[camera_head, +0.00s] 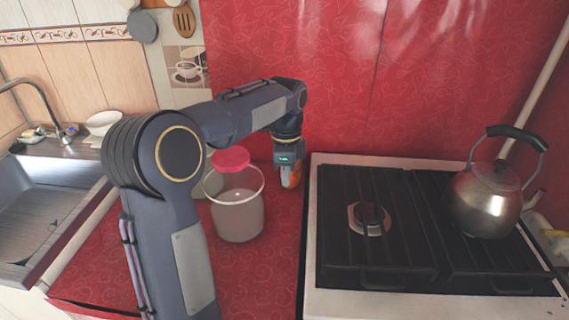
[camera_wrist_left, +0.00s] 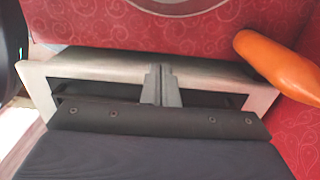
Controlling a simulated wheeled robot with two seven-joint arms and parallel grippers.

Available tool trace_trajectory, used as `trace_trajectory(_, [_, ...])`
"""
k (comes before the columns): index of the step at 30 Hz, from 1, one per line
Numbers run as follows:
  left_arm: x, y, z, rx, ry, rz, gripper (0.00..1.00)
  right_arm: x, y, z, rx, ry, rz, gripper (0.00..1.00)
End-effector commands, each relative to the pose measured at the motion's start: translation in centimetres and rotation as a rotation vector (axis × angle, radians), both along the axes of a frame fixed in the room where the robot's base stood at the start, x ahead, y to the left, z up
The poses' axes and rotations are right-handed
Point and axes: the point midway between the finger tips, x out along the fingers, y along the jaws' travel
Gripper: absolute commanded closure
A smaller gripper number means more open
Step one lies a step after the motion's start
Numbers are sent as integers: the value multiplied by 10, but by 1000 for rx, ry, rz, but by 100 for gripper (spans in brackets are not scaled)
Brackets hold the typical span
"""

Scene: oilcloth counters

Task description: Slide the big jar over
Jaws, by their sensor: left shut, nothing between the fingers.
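A big clear jar (camera_head: 238,217) with a wide open rim stands upright on the red oilcloth counter (camera_head: 262,272), right of my left arm. A second jar with a red lid (camera_head: 231,158) stands behind it, partly hidden by my arm. My left gripper (camera_head: 284,180) is low over the counter, to the right of and a little behind the big jar, with a gap between them in the head view. The left wrist view shows its fingers (camera_wrist_left: 161,86) shut together and empty. A curved pale edge (camera_wrist_left: 180,7) at that view's top looks like part of a jar.
An orange object (camera_wrist_left: 278,66) lies close beside my left gripper. The stove (camera_head: 400,225) is to the right, with a metal kettle (camera_head: 484,200) on it. The sink (camera_head: 45,205) is at the left. The counter in front of the big jar is clear.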

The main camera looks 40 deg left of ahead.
Motion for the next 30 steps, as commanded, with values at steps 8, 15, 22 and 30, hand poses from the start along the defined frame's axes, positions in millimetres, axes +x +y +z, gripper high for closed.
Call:
trace_trajectory(8, [-12, 20, -27, 0, -2, 6, 100, 0, 0, -4, 0, 0, 0, 64])
trace_trajectory(15, [-20, 34, -27, -1, -1, 2, 100, 0, 0, -4, 0, 0, 0, 64])
trace_trajectory(22, [-21, 35, -27, -1, -1, 1, 100, 0, 0, -4, 0, 0, 0, 64])
trace_trajectory(30, [-32, 54, -25, 0, 1, 9, 100, 0, 0, 3, 0, 0, 0, 64])
